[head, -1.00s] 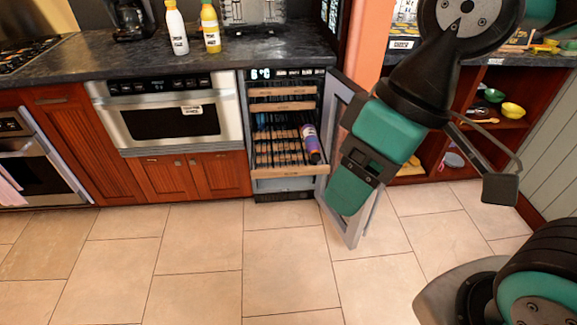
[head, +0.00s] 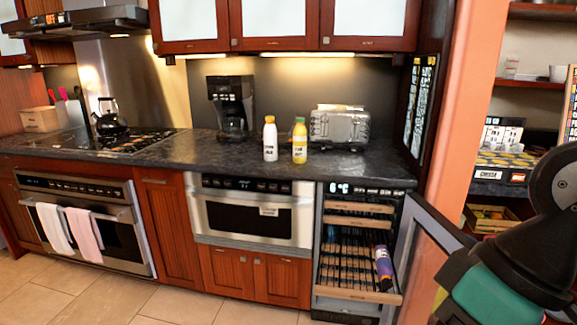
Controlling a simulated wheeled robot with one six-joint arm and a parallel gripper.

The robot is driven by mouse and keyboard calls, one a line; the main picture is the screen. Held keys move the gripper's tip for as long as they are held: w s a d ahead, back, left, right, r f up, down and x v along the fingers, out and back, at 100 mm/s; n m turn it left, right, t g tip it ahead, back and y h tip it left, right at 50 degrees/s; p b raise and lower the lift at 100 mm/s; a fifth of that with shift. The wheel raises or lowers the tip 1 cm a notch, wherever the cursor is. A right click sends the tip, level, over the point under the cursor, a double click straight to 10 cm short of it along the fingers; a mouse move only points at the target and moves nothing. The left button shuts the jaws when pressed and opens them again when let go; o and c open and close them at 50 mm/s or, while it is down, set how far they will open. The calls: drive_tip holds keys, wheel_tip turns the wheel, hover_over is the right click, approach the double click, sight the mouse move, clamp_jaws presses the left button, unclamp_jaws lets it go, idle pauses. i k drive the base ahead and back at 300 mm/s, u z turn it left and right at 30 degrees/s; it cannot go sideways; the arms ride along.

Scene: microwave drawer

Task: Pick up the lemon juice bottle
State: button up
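A yellow bottle with a green cap (head: 299,141), which looks like the lemon juice bottle, stands upright on the dark counter (head: 350,167) in the head view. Its label is too small to read. A white bottle with an orange cap (head: 270,139) stands upright just left of it, a small gap apart. My gripper is outside the head view; only black and teal links of my arm show at the lower right, well away from the bottles.
A toaster (head: 339,126) and a coffee maker (head: 231,106) stand behind the bottles. Below the counter, the wine cooler door (head: 426,250) is open, with a purple bottle (head: 383,267) on its shelf. Cabinets (head: 276,22) hang above. The counter front by the bottles is clear.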

sight(269, 129)
drive_tip(key=u, duration=0.2)
drive_tip(key=i, duration=0.45)
drive_tip(key=u, duration=0.5)
drive_tip(key=i, duration=1.65)
drive_tip(key=z, duration=0.45)
